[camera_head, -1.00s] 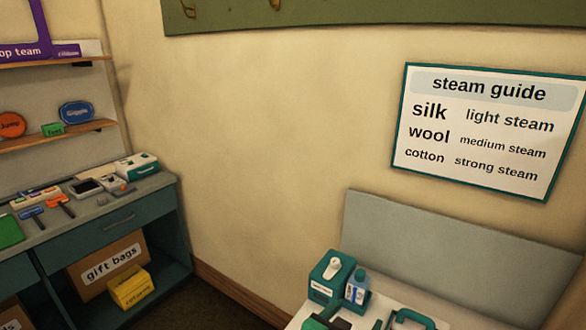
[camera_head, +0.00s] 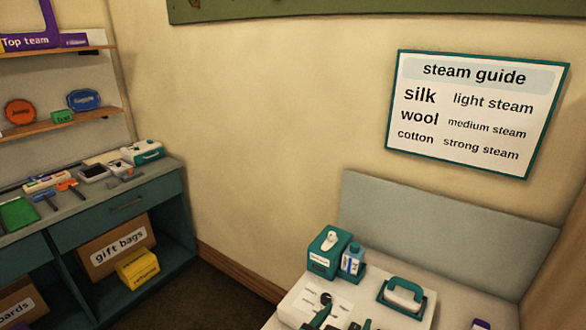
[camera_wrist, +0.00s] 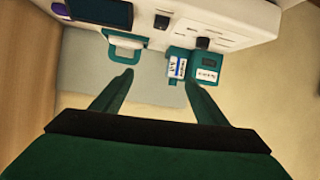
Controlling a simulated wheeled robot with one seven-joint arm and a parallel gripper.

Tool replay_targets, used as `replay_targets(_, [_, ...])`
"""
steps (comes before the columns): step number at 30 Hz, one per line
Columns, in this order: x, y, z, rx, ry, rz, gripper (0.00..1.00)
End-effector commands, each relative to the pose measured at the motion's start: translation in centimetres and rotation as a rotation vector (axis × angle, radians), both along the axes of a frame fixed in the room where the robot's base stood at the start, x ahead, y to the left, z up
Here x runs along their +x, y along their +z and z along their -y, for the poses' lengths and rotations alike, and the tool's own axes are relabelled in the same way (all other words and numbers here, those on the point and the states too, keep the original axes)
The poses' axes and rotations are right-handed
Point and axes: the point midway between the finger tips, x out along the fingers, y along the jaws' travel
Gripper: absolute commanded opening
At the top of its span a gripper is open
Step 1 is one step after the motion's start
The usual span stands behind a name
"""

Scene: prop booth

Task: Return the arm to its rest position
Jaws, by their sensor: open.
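My gripper (camera_wrist: 161,80) shows in the wrist view with its two green fingers spread apart and nothing between them. Past the fingertips, the white table (camera_wrist: 225,22) fills the top of that view, seen upside down. In the head view, dark green and black shapes stand at the bottom edge over the white table (camera_head: 425,318); I cannot tell whether they are my gripper or tools.
A teal box (camera_head: 326,255), a bottle (camera_head: 352,260) and a teal-handled steamer-like item (camera_head: 403,296) stand on the table. A grey panel (camera_head: 440,225) backs it. A teal cabinet (camera_head: 125,208) with small goods stands left. Floor shows between them.

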Motion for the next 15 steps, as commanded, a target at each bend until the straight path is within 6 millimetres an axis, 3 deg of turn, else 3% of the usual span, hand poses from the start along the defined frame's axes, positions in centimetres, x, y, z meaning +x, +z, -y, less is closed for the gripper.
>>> replay_targets(8, [-2.3, -5.2, -2.0, -0.055, 0.116, -0.012, 0.67])
replay_targets(15, [-6.3, -10.2, -4.4, -0.09, 0.242, 0.0, 0.67])
